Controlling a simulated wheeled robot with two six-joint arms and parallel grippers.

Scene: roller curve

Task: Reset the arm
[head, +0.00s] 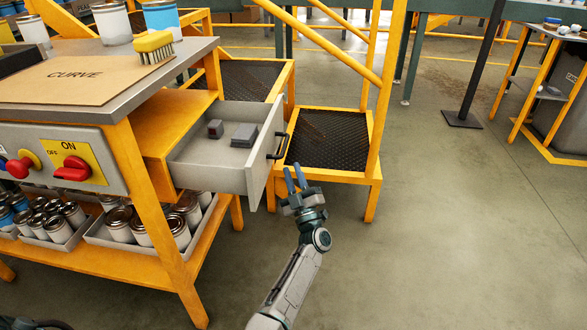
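The drawer holds a small dark block (215,129) and a grey block (244,134). My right gripper is not in view.
The orange-framed workbench (142,205) fills the left, with cans, a yellow brush (154,46) and a board marked CURVE (85,76) on top. A red switch (72,169) is on its front. Orange steps (330,139) stand behind the gripper. Floor to the right is clear.

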